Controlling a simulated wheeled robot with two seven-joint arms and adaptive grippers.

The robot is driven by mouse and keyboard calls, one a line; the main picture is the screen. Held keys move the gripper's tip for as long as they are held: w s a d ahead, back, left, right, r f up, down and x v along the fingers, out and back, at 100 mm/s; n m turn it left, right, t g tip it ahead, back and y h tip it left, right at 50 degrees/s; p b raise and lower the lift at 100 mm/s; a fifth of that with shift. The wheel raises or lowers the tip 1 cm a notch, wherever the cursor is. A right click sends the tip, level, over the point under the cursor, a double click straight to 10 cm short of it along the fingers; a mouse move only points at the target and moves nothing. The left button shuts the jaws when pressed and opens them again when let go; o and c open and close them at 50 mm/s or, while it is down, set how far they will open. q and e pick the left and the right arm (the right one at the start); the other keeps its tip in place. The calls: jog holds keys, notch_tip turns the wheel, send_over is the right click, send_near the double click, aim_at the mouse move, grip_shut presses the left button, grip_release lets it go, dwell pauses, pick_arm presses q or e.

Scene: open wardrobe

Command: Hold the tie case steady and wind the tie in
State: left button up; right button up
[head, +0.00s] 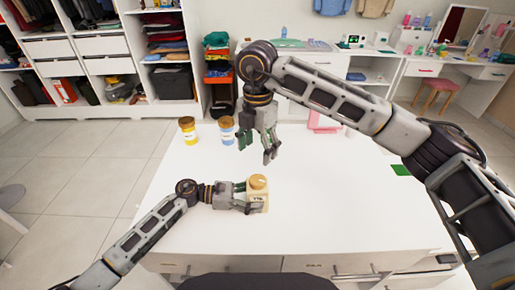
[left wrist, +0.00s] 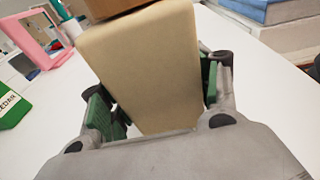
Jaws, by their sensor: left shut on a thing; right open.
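The tie case (head: 257,197) is a small cream box with a lettered label and a tan round knob (head: 258,181) on top. It stands upright on the white table. My left gripper (head: 252,203) is shut on its lower body from the left. In the left wrist view the cream case (left wrist: 145,70) sits between the green finger pads, and the brown underside of its top is cut off. My right gripper (head: 257,153) is open and empty, pointing down behind and above the case, apart from it. I cannot make out the tie.
A yellow jar (head: 188,130) and a blue jar (head: 227,129) stand at the table's back left. A pink frame (head: 325,123) is at the back, and a green card (head: 401,170) lies at right. The white table's (head: 330,210) front right is clear.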

pick_arm(q)
jog(key=o, duration=1)
jog(key=shift+o, duration=1.4)
jog(key=shift+a, duration=0.1)
jog(key=shift+s+a+r+b, duration=0.1)
jog(key=shift+a+r+b, duration=0.2)
jog(key=shift+a, duration=1)
jog(key=shift+s+a+r+b, duration=0.15)
jog(key=shift+a+r, duration=0.3)
jog(key=shift+a, duration=0.8)
jog(key=shift+w+a+r+b, duration=0.1)
jog(key=shift+a+r+b, duration=0.2)
jog(key=shift+a, duration=1)
jog(key=shift+r, duration=0.1)
notch_tip(320, 180, up, 9)
jog(key=p, duration=0.9)
